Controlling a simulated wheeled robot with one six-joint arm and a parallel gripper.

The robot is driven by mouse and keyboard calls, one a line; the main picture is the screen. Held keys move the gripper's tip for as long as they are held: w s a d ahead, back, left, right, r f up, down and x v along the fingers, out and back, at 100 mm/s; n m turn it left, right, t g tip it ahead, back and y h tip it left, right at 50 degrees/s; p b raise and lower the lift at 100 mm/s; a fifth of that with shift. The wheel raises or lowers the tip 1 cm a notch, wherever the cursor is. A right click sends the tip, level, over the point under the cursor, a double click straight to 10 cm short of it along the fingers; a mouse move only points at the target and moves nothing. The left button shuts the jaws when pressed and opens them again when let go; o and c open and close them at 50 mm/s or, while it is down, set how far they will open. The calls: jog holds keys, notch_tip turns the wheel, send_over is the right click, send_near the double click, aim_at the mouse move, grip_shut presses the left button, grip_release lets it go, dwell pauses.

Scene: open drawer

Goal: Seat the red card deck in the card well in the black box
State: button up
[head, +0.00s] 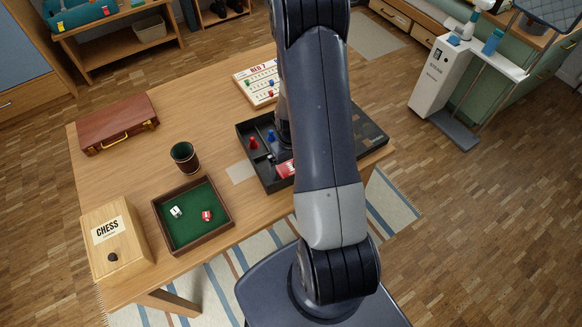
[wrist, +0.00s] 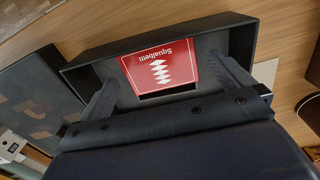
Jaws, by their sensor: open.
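The red card deck (wrist: 160,66), lettered "Squalbetti" with a white zigzag, lies face up inside the black box (wrist: 75,68) in the wrist view. A dark slot (wrist: 168,92) shows along its lower edge; I cannot tell whether the deck sits fully down in the card well. My gripper (wrist: 165,74) is open, with one finger on each side of the deck and no clear contact. In the head view, the deck (head: 286,169) shows as a red patch beside my arm at the front of the box (head: 267,185). My arm hides much of the box and the gripper's fingertips.
In the box's left compartments are a red pawn (head: 253,143) and a blue pawn (head: 270,136). A green dice tray (head: 192,248), dice cup (head: 185,157), chess box (head: 115,243) and brown case (head: 117,122) stand left. A board (head: 256,84) lies behind. A pale card (head: 241,172) lies nearby.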

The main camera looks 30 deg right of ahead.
jog(key=shift+f, duration=0.95)
jog(key=c, duration=1.1)
jog(key=shift+o, duration=0.2)
